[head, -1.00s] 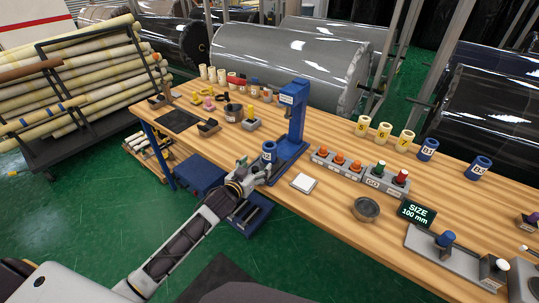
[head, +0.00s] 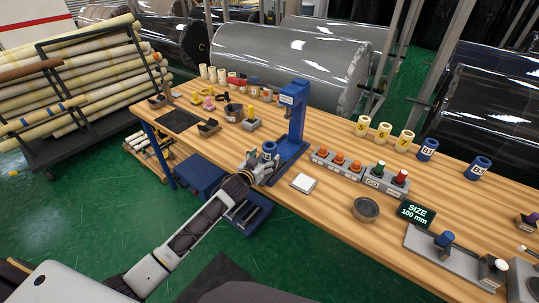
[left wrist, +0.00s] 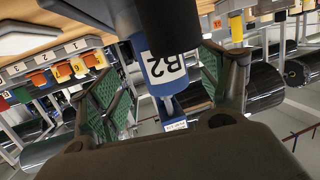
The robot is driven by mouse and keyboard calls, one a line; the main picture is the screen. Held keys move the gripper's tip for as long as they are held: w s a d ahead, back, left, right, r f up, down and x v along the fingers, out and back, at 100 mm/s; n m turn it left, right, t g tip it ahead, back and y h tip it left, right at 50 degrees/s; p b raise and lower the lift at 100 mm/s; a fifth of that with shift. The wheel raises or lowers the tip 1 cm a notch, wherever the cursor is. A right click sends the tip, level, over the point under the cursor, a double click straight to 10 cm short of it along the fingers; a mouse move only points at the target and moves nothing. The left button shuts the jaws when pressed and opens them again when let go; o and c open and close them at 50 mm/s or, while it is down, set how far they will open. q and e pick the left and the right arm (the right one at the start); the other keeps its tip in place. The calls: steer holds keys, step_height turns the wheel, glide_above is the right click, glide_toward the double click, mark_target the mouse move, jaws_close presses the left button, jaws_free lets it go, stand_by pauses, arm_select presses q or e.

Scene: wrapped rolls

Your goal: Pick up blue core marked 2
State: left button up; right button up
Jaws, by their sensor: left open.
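The blue core marked B2 (head: 269,148) stands upright at the blue press (head: 292,115), near the table's front edge. My left gripper (head: 260,164) is right at the core from the front-left and partly covers its lower part. In the left wrist view, the blue core with its white B2 label (left wrist: 160,78) shows between the two green-padded fingers of my left gripper (left wrist: 157,92). The fingers are spread, with a visible gap on both sides of the core. My right gripper is not in view.
More blue cores (head: 427,149) and yellow cores (head: 383,132) stand at the back right of the wooden table (head: 330,215).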

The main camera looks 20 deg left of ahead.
mark_target(266, 156)
arm_select(q)
steer(key=shift+w, duration=0.3)
steer(key=shift+f+p+x, duration=0.2)
steer(key=shift+p+x, duration=0.15)
steer(key=shift+x, duration=2.2)
steer(key=shift+a, duration=0.15)
steer(key=c, duration=1.2)
